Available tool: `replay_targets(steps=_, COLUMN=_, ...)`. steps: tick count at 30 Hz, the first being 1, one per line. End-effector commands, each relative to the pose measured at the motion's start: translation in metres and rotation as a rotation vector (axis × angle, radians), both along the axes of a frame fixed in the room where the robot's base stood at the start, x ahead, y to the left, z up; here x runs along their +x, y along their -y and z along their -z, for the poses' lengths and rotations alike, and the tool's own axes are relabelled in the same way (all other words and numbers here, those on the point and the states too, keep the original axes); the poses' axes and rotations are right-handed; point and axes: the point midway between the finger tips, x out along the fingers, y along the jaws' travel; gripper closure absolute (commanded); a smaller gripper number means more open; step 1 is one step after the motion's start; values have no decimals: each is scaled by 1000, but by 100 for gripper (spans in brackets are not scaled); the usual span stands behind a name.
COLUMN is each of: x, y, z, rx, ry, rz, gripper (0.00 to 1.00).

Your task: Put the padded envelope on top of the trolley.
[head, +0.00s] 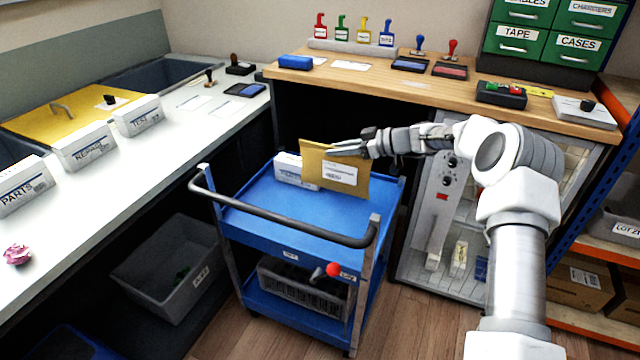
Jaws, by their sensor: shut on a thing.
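The padded envelope (352,189) is yellow-brown with a white label. It stands roughly upright, slightly tilted, at the trolley's top shelf. My gripper (345,150) is shut on the envelope's upper edge, coming in from the right. The trolley (262,222) is blue with a dark push handle at the front and a lower shelf. The envelope's lower edge is over or on the blue top; I cannot tell whether it touches.
A white box (290,170) stands on the trolley top, behind and left of the envelope. The front left of the top is clear. A wooden bench (365,84) with stamps and pads is behind. A white counter (150,170) with labelled boxes runs along the left.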

Motion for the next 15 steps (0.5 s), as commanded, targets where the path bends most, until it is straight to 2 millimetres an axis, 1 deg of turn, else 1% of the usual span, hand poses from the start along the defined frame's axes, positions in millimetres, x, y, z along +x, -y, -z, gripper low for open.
replay_targets(steps=1, x=-7, y=-9, z=8, rx=1, ry=-3, rz=-2, gripper=100)
replay_targets(steps=3, x=-15, y=-20, z=16, rx=1, ry=-3, rz=-2, gripper=100)
replay_targets(steps=7, x=-28, y=-36, z=28, rx=1, ry=-2, rz=-1, gripper=100)
replay_targets(steps=10, x=-33, y=-43, z=33, rx=0, ry=0, rz=0, gripper=100)
replay_targets(steps=13, x=-35, y=-46, z=36, rx=0, ry=1, rz=-1, gripper=100)
replay_targets(steps=15, x=-35, y=-46, z=43, rx=0, ry=0, rz=0, gripper=100)
